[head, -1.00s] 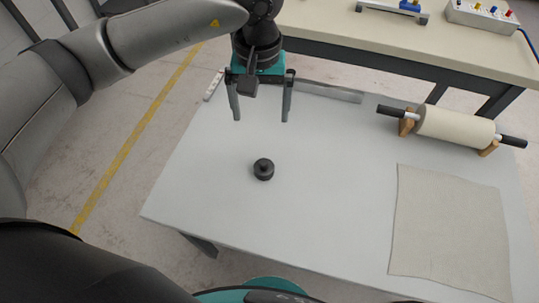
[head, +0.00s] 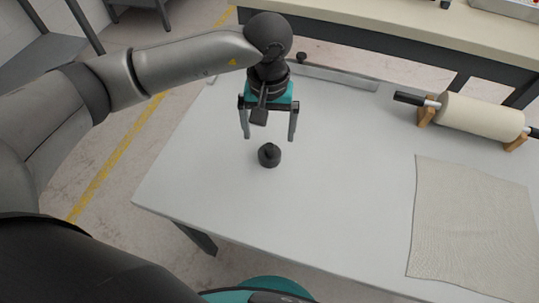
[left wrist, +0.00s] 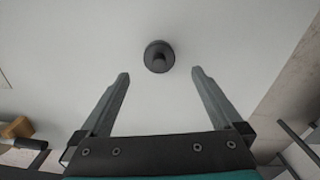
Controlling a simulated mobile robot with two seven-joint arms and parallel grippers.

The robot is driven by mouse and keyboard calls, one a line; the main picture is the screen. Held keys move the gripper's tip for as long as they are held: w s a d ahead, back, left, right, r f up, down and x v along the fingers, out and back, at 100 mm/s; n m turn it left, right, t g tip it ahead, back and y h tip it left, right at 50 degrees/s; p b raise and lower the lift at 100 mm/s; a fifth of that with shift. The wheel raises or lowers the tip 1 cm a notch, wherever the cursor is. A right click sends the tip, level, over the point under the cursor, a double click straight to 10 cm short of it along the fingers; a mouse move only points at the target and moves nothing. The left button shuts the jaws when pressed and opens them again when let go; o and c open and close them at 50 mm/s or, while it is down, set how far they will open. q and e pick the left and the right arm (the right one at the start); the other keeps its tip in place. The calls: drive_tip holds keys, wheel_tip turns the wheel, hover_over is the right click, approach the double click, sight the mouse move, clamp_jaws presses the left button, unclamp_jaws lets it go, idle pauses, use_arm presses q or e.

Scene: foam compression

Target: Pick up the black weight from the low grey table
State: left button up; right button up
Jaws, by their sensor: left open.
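The black weight (head: 269,156) is a small round disc with a knob on top. It stands upright on the low grey table (head: 330,215). My left gripper (head: 269,138) is open and empty, pointing down, close to the weight and slightly behind it in the head view. In the left wrist view, the weight (left wrist: 159,57) lies ahead of the two fingertips (left wrist: 160,74), roughly centred between them and not touching either. My right gripper is in neither view.
A cream roller (head: 482,117) with black handles rests on wooden supports at the table's right. A beige cloth (head: 470,220) lies flat in front of it. A grey metal strip (head: 335,77) runs along the back edge. The table around the weight is clear.

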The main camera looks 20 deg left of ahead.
sight(270, 146)
use_arm(q)
wheel_tip(270, 146, down, 2)
drive_tip(key=shift+f, duration=0.75)
wheel_tip(270, 146, down, 3)
drive_tip(key=shift+w+d+f+b, duration=0.1)
drive_tip(key=shift+f+b, duration=0.05)
drive_tip(key=shift+b, duration=0.6)
drive_tip(key=shift+f, duration=0.65)
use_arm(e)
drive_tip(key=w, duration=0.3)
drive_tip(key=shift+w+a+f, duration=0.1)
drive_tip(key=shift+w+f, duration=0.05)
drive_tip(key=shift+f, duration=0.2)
use_arm(q)
clamp_jaws()
drive_tip(key=shift+w+r, duration=0.1)
